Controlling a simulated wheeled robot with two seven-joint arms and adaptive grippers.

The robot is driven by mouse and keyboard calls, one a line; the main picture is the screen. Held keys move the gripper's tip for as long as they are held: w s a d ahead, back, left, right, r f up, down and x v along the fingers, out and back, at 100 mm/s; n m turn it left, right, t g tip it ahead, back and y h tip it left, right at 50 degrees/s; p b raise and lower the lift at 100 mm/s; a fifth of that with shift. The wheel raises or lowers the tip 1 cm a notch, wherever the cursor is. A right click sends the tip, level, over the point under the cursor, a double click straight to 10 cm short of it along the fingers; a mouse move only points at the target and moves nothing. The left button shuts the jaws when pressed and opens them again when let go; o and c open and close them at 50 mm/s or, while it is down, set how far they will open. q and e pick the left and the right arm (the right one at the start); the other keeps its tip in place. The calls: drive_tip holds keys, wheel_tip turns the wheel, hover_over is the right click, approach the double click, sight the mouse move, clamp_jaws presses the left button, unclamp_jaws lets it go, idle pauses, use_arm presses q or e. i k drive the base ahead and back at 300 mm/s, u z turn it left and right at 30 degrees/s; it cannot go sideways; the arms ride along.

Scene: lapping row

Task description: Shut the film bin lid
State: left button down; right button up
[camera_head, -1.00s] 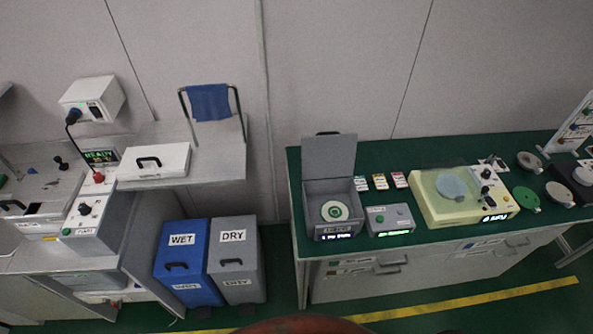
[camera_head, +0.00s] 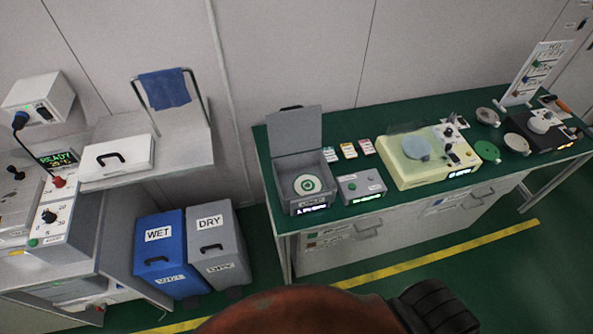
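The film bin appears to be the grey box (camera_head: 295,207) at the left end of the green-topped bench. Its grey lid (camera_head: 295,133) stands raised at the back, with a dark handle at its top edge. A round disc (camera_head: 307,184), white with a green ring, lies inside the box. A lit display shows on the box front. Neither of my grippers is in the head view, so their state and distance from the lid are hidden.
A small grey unit (camera_head: 361,187) stands right of the box, with several small packs behind it. A cream machine (camera_head: 430,158) stands further right on the green bench (camera_head: 480,177). Blue WET (camera_head: 165,254) and grey DRY (camera_head: 217,245) bins stand on the floor at left, both lidded shut.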

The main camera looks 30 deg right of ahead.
sight(291, 130)
drive_tip(key=k, duration=1.1)
drive_tip(key=z, duration=0.65)
drive_tip(key=i, duration=1.45)
drive_tip(key=u, duration=0.7)
